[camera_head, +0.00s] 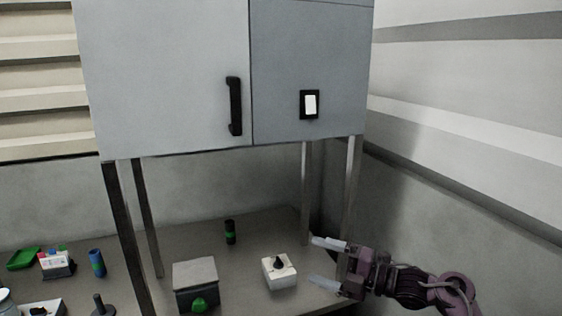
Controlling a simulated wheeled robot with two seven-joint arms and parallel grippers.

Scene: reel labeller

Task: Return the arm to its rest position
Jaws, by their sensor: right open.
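My right gripper (322,262) is in the camera_head view at the lower right, its arm (405,283) coming in from the right. Its two pale fingers point left and stand apart, with nothing seen between them. The gripper is just right of a white box with a black knob (280,271), and a small gap shows between them. My left gripper and arm are not in view.
A grey cabinet (170,80) on metal legs (128,235) stands over the table (240,292). Under it are a grey box with a green button (196,284) and a dark cylinder (230,232). Several small items, including a green tray (23,258), lie at left. A wall (470,190) bounds the right.

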